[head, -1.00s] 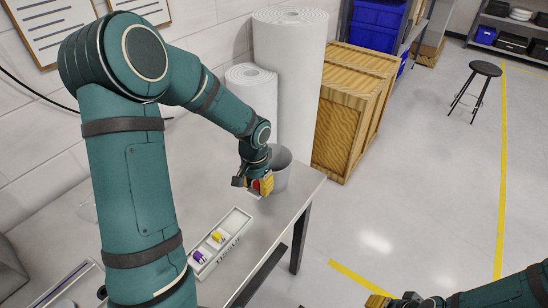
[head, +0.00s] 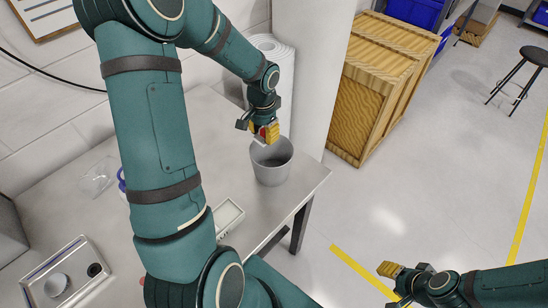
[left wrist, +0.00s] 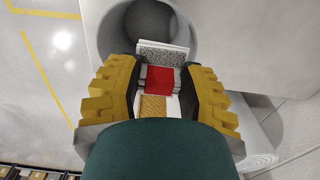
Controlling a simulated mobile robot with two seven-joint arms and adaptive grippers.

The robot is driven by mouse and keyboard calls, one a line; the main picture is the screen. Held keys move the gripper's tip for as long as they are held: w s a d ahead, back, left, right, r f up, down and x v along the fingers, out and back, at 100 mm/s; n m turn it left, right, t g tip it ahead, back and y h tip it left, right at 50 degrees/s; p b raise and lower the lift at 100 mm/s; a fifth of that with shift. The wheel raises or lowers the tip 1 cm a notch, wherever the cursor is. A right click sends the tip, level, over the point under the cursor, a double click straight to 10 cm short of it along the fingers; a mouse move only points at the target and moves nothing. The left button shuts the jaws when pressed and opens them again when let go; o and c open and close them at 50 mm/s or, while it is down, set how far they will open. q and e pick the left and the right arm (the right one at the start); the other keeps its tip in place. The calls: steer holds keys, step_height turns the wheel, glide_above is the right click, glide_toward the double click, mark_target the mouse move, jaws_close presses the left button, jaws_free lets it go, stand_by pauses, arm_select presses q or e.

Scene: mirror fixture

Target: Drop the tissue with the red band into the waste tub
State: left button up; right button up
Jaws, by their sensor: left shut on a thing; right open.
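My left gripper (head: 266,132) is shut on the tissue with the red band (head: 261,133). It holds it up at the rim of the grey waste tub (head: 272,176), over its far side in the head view. In the left wrist view, the red band (left wrist: 159,80) shows between the yellow fingers, and the tissue's speckled end overlaps the opening of the tub (left wrist: 186,22). I cannot tell how far inside the rim the tissue is. The tub stands upright on the table. My right gripper (head: 386,286) is open and empty, off the table at lower right.
The tissue holder (head: 229,217) lies on the grey table (head: 225,165), partly hidden by my left arm. A tray (head: 58,272) lies at lower left.

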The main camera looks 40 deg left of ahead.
arm_select(q)
steer(key=shift+s+f, duration=0.15)
steer(key=shift+f, duration=0.3)
steer(key=f+b, duration=0.1)
steer(key=f, duration=0.2)
steer(key=shift+w+f, duration=0.15)
steer(key=shift+w, duration=0.05)
steer(key=shift+f+b, duration=0.5)
steer(key=shift+b, duration=0.1)
steer(key=o, duration=1.1)
step_height(320, 180, up, 12)
steer(key=shift+r, duration=0.1)
steer(key=shift+s, duration=0.1)
